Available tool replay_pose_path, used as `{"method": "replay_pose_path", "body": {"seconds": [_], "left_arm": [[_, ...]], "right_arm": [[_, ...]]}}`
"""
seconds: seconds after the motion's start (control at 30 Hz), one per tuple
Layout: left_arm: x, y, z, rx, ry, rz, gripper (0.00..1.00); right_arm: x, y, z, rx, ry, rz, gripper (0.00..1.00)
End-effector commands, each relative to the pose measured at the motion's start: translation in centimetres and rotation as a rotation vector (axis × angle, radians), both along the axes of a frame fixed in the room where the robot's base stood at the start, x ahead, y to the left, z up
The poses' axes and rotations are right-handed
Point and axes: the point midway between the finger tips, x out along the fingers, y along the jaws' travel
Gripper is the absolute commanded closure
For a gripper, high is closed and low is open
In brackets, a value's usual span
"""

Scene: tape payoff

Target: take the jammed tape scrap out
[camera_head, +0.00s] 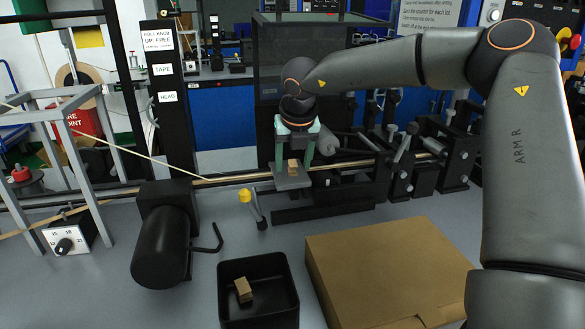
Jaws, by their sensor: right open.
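My right gripper (294,157) comes down from above at the tape line, with its two pale green fingers spread. A small brown tape scrap (293,167) shows between and below the fingers, on a small grey plate (291,183). I cannot tell whether either finger touches it. Another small brown piece (243,289) lies in an open black bin (259,269) at the front. A thin tan tape strand (235,178) runs along the line to the left of the plate. My left gripper is not in view.
A closed cardboard box (385,270) lies right of the bin. A black motor-like cylinder (165,245) stands on the left, and a yellow-knobbed lever (246,196) stands left of the plate. Black roller stands (400,175) crowd the right.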

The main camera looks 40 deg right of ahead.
Motion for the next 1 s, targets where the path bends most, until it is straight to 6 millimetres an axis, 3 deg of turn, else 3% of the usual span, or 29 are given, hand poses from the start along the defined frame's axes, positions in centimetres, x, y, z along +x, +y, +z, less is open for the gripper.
{"method": "replay_pose_path", "body": {"seconds": [0.07, 0.57, 1.0], "left_arm": [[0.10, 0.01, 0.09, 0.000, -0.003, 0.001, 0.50], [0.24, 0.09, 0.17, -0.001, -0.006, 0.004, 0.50], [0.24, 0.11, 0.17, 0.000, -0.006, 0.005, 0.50]], "right_arm": [[-0.01, 0.00, 0.02, 0.000, 0.000, 0.000, 0.44], [-0.01, 0.02, 0.05, 0.000, 0.000, 0.000, 1.00], [-0.01, 0.02, 0.07, 0.000, 0.000, 0.000, 1.00]]}}
